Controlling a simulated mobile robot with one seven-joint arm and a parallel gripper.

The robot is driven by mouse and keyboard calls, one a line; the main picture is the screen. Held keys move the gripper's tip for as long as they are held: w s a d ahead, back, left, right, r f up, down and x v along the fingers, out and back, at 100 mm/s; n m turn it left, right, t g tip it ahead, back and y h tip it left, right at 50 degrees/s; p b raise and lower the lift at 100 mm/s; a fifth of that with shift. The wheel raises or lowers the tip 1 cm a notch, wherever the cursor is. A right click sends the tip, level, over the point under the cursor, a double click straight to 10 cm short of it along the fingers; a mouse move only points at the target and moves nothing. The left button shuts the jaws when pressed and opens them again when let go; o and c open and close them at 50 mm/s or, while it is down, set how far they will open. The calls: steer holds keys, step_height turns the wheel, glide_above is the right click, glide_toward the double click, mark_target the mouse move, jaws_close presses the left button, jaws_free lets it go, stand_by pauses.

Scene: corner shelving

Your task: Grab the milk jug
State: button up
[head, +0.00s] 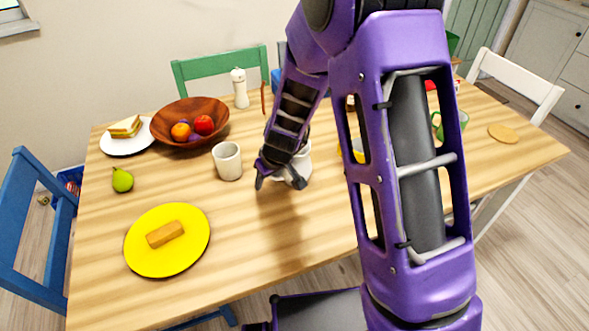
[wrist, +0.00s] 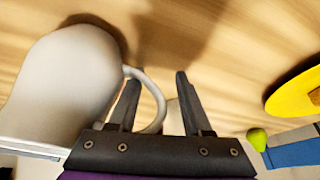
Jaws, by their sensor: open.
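The milk jug (head: 305,164) is white and stands on the wooden table, partly hidden behind my gripper in the head view. In the wrist view the jug (wrist: 62,85) fills the left side, and its looped handle (wrist: 161,103) reaches between my two fingers. My gripper (head: 280,179) points down beside the jug on its handle side. Its fingers are spread, also in the wrist view (wrist: 160,80). The left finger there overlaps the handle loop; the right finger is clear of it. I cannot tell whether either finger touches the jug.
A white cup (head: 227,161) stands close left of my gripper. A yellow plate (head: 190,258) with a brown block, a green pear (head: 122,180), a fruit bowl (head: 164,137) and a white shaker (head: 239,89) are around. Table front of my gripper is clear.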

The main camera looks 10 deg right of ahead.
jaws_close()
steer(key=shift+r, duration=0.1)
stand_by(1.2)
